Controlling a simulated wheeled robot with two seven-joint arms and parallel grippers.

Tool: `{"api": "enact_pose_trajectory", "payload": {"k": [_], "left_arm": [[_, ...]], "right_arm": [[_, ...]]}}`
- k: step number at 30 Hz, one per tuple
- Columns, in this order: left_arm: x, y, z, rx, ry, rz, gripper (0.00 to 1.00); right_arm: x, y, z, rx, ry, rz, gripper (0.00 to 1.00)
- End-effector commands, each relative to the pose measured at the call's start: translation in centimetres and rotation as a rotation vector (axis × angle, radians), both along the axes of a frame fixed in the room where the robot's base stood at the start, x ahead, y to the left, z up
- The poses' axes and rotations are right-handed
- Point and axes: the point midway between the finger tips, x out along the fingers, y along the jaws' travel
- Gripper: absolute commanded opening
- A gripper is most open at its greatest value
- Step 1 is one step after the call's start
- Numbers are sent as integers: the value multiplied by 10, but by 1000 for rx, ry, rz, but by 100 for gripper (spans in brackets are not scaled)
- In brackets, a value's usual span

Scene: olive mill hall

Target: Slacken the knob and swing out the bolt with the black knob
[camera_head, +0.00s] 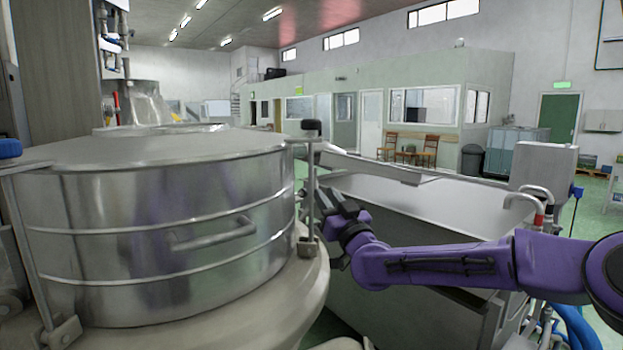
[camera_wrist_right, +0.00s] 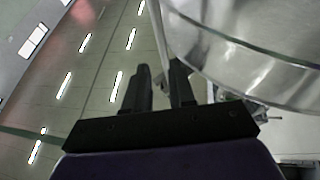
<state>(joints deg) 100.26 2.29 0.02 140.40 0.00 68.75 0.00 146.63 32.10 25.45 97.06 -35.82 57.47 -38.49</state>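A large steel vessel (camera_head: 160,225) with a flat lid (camera_head: 150,147) fills the left of the head view. The swing bolt (camera_head: 310,185) with the black knob (camera_head: 311,127) stands upright at the vessel's right side, its knob above the lid's edge. Its foot sits on a small bracket (camera_head: 307,247). My right gripper (camera_head: 334,197) is just right of the rod, below the knob, with dark fingers apart. In the right wrist view the fingers (camera_wrist_right: 160,82) show a gap, with the rod (camera_wrist_right: 157,40) beyond it; contact cannot be told. My left gripper is out of view.
Another bolt with a blue knob (camera_head: 10,148) stands at the vessel's left. A handle (camera_head: 213,235) sticks out from the vessel wall. An open steel trough (camera_head: 420,205) lies behind and below my right arm. A metal bar (camera_head: 370,166) extends over its near-left corner.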

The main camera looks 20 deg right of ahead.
Motion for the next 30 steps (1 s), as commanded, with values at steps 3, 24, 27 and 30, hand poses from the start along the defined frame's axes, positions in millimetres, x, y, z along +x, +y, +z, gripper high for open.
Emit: {"api": "enact_pose_trajectory", "payload": {"k": [3, 24, 27, 30], "left_arm": [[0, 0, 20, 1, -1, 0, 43], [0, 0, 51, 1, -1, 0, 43], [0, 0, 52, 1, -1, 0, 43], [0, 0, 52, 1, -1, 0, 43]], "right_arm": [[23, 4, 15, 0, 3, -1, 24], [88, 14, 38, 2, 2, 1, 24], [88, 13, 38, 2, 2, 0, 0], [88, 13, 38, 2, 2, 0, 0]]}}
